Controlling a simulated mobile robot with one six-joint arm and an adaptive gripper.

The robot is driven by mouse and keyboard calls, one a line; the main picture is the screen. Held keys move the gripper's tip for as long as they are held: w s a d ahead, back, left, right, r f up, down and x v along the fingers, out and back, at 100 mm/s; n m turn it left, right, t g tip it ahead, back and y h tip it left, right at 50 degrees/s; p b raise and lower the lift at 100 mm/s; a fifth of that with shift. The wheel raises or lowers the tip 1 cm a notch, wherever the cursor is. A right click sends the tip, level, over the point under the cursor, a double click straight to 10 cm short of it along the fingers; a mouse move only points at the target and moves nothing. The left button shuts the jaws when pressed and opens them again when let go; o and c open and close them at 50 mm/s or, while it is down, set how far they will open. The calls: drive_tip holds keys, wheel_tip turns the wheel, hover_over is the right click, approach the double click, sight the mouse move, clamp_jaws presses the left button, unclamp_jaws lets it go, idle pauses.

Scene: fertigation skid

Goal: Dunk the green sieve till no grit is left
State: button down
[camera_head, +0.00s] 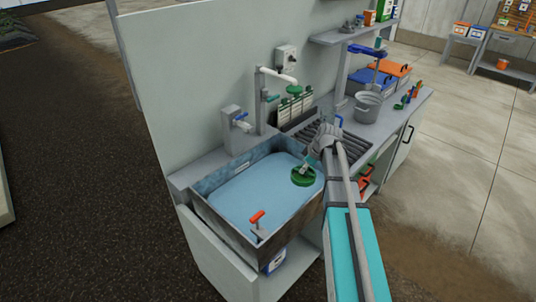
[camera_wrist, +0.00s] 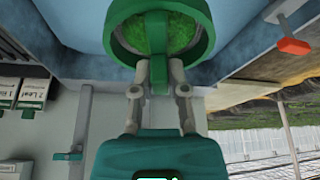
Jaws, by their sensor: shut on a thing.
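The green sieve (camera_head: 302,177) is a round green ring at the right side of the water-filled basin (camera_head: 207,208). My gripper (camera_head: 309,160) is shut on the sieve's handle and holds it over or at the water surface; I cannot tell whether it touches the water. In the wrist view my gripper (camera_wrist: 158,75) has both fingers closed around the handle, and the sieve (camera_wrist: 162,28) shows its green mesh inside the ring. I cannot make out any grit on the mesh.
A red-handled valve (camera_head: 257,218) stands at the basin's front. A white spout (camera_head: 278,75) and a grey dispenser (camera_head: 237,128) are behind it. A ribbed drainboard (camera_head: 342,150) lies to the right, with a grey bucket (camera_head: 368,106) beyond.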

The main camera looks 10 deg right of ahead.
drive_tip(key=shift+a, duration=0.15)
drive_tip(key=w+a+f+m+h+b, duration=0.1)
drive_tip(key=w+a+f+m+b, duration=0.1)
drive_tip(key=w+a, duration=0.8)
drive_tip(key=shift+w+f+m+t, duration=0.15)
drive_tip(key=shift+w+m+t, duration=0.25)
drive_tip(key=shift+w+m, duration=0.55)
drive_tip(key=shift+w+f+b, duration=0.1)
drive_tip(key=shift+w+b, duration=0.05)
drive_tip(key=shift+b, duration=0.15)
wheel_tip(320, 180, down, 20)
drive_tip(key=b, duration=2)
drive_tip(key=shift+f, duration=0.1)
drive_tip(key=shift+r, duration=0.2)
idle(0.4)
wheel_tip(320, 180, up, 18)
drive_tip(key=p, duration=1.8)
idle(0.8)
